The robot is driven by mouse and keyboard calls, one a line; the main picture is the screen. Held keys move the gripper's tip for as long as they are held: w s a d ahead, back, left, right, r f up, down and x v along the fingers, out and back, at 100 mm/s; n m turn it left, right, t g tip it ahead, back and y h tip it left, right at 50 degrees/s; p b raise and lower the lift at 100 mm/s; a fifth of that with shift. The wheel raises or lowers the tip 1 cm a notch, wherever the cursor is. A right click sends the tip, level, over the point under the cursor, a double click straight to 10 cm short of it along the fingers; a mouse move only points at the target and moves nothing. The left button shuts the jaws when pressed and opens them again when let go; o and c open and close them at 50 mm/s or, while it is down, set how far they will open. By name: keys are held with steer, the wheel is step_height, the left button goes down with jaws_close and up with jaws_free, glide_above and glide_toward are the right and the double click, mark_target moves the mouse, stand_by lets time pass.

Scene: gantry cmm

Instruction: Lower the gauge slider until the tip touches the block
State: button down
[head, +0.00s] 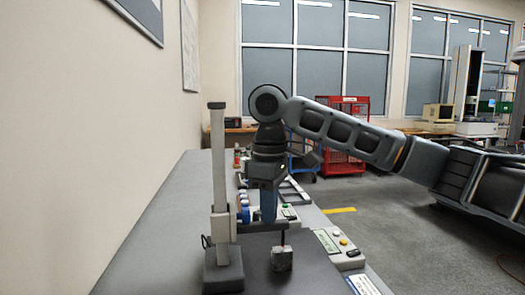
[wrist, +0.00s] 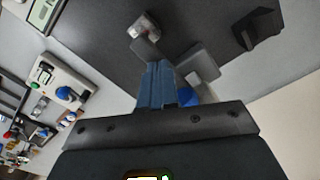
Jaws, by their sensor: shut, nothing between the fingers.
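The gauge stand has an upright grey column (head: 218,165) on a dark base (head: 223,272). Its slider (head: 222,227) sits low on the column, with a dark arm reaching right. A thin dark tip (head: 282,237) hangs from that arm over a small grey block (head: 282,260). I cannot tell whether the tip touches the block. My gripper (head: 268,220) points down with its blue fingers shut and empty, at or just above the slider arm; contact is unclear. In the wrist view, the shut fingers (wrist: 157,70) partly cover the slider arm, and the block (wrist: 143,24) shows beyond them.
A dark mat (head: 310,275) lies under the stand on a grey bench (head: 150,245). Devices with coloured buttons (head: 340,245) line the bench's right side. Blue round knobs (head: 243,209) show behind the column. A wall runs along the left. A red cage cart (head: 345,140) stands farther back.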

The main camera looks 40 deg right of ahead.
steer(key=shift+f, duration=0.25)
stand_by(0.5)
steer(key=shift+r, duration=0.1)
step_height(320, 180, up, 7)
steer(key=p, duration=0.7)
stand_by(0.8)
